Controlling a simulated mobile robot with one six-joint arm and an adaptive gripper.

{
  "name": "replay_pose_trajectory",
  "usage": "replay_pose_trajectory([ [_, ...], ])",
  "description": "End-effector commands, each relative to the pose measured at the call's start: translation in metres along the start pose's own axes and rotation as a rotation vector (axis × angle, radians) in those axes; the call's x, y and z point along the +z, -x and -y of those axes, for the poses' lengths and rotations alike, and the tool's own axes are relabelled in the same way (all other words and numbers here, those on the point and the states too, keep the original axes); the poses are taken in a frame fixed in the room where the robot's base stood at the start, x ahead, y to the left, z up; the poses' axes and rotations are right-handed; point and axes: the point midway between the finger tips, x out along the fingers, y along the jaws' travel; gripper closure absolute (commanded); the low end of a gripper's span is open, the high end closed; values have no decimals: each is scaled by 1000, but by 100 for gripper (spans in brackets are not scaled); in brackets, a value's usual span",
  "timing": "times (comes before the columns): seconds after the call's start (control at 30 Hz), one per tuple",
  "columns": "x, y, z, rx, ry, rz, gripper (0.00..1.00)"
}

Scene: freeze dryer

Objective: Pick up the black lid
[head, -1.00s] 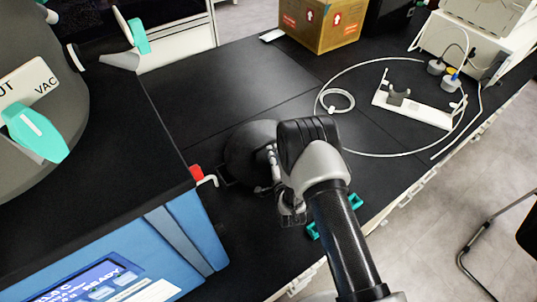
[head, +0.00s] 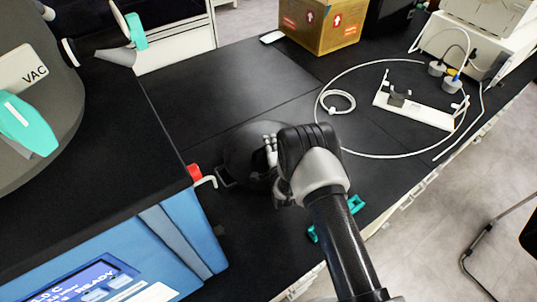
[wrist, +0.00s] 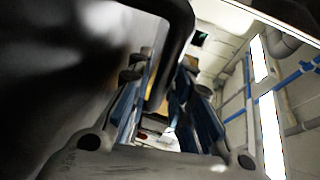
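The black lid (head: 240,151) is a dark round piece on the black bench in the head view, partly hidden behind my arm. In the wrist view its smooth dark surface (wrist: 60,85) fills the left side, and a black handle loop (wrist: 178,45) arches down from the top. My gripper (head: 270,160) is at the lid's right side, mostly hidden by my wrist in the head view. In the wrist view my gripper (wrist: 165,100) shows two blue-padded fingers standing apart, with the handle bar between them. Whether either pad touches the handle is unclear.
A blue machine (head: 160,245) with a red-tipped hook (head: 198,174) stands close at left. Teal clips (head: 355,204) lie by the front bench edge. A coiled white tube (head: 338,102), a white rack (head: 420,108) and a cardboard box (head: 320,25) stand further back.

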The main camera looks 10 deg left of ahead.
Motion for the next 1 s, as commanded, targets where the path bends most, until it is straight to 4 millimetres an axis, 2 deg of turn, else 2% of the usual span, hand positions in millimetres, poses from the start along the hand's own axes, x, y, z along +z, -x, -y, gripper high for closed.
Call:
replay_pose_trajectory([
  [0.23,0,0,0,0,0,0,100],
  [0.9,0,0,0,0,0,0,100],
  [1.0,0,-1,5,-11,-1,-1,100],
])
